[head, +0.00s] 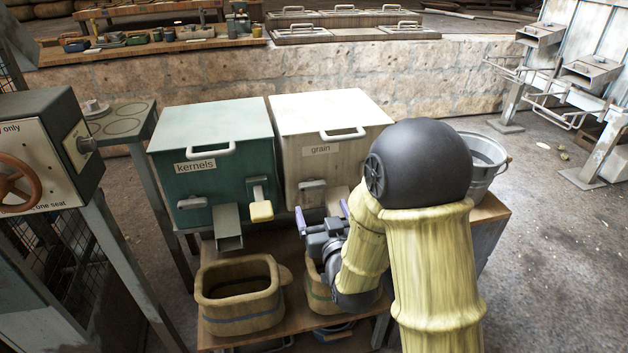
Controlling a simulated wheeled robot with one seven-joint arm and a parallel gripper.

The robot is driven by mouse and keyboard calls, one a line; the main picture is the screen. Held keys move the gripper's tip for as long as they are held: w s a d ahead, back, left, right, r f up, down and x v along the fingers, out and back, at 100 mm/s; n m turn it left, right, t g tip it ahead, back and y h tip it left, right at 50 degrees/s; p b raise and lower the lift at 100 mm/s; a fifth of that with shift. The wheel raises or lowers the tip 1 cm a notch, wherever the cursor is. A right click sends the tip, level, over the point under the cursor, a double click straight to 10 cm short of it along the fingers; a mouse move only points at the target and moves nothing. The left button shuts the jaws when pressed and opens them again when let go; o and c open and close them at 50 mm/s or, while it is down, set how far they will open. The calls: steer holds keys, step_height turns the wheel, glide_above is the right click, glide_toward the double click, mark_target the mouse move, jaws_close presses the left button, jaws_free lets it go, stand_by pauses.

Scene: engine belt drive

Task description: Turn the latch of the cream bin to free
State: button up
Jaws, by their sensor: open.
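The cream bin (350,150) stands right of the green bin, with a "grain" label and a pale lid handle. Its grey latch (312,190) is on the lower left of its front and looks roughly level; its exact setting is too small to tell. My gripper (322,214) is open, its two purple-tipped fingers apart, just in front of and below the latch. I see nothing between the fingers, and cannot tell whether they touch the bin. My arm covers the lower right of the bin's front and part of its grey chute (338,199).
The green "kernels" bin (215,130) has a latch, a chute and a yellow-ended lever (261,210). A clay tub (240,318) stands below it; another is partly behind my gripper. A metal bucket (484,165) stands at right. A wheel-fronted machine (45,150) is at left.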

mark_target(314, 188)
steer(key=b+x, duration=0.1)
steer(key=x, duration=0.7)
steer(key=shift+w+a+b, duration=0.1)
steer(key=shift+w+b, duration=0.25)
steer(key=c, duration=1)
